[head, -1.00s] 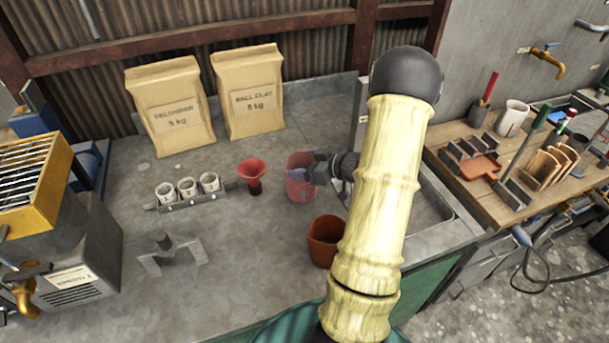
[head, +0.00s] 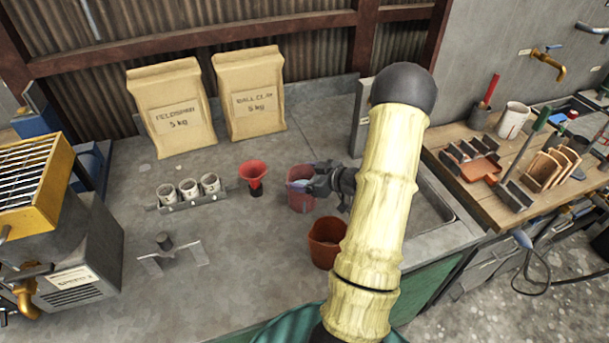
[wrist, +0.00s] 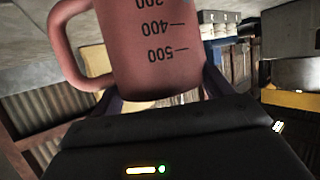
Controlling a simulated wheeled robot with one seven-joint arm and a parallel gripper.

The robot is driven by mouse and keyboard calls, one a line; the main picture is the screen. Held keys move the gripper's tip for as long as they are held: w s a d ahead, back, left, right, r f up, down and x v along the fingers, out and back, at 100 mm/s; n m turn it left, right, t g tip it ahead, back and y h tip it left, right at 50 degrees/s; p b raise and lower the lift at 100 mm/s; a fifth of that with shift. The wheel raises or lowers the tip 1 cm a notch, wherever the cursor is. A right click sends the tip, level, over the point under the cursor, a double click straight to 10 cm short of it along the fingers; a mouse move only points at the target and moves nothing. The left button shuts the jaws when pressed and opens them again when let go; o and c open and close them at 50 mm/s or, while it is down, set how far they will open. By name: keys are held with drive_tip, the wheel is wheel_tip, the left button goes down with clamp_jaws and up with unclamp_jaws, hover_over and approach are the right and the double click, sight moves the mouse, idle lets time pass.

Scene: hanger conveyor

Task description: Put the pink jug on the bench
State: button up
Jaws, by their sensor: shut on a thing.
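The pink jug (head: 300,203) is at the middle of the grey bench (head: 225,235), between the red funnel and the brown pot. My gripper (head: 309,186) reaches it from the right and is shut on it. In the wrist view the jug (wrist: 150,55) fills the space between the fingers, with its handle at the left and its volume marks upside down in the picture. The jug looks upright in the head view. I cannot tell whether its base touches the bench.
A red funnel (head: 254,176) stands left of the jug, a brown pot (head: 324,252) in front. A rack with white cups (head: 188,190) and a metal stand (head: 170,252) are further left. Paper sacks (head: 172,108) lean at the back. A sink (head: 455,212) lies right.

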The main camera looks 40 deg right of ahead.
drive_tip(key=o, duration=1.7)
drive_tip(key=shift+r, duration=0.1)
drive_tip(key=v, duration=1.2)
drive_tip(key=shift+b, duration=0.35)
drive_tip(key=shift+r, duration=0.1)
drive_tip(key=shift+w+a, duration=0.1)
drive_tip(key=shift+w, duration=0.05)
drive_tip(key=w+a+r+m+g+h, duration=0.2)
drive_tip(key=w+a+r+g+h, duration=0.1)
drive_tip(key=w+a+h, duration=0.4)
drive_tip(key=s+a+m+g, duration=0.1)
drive_tip(key=s+a+g, duration=0.2)
drive_tip(key=s+a, duration=0.3)
drive_tip(key=s+a+m+g+y, duration=0.1)
drive_tip(key=s+a+g, duration=0.3)
drive_tip(key=a, duration=1)
drive_tip(key=shift+s+m+y, duration=0.3)
drive_tip(key=shift+s, duration=0.75)
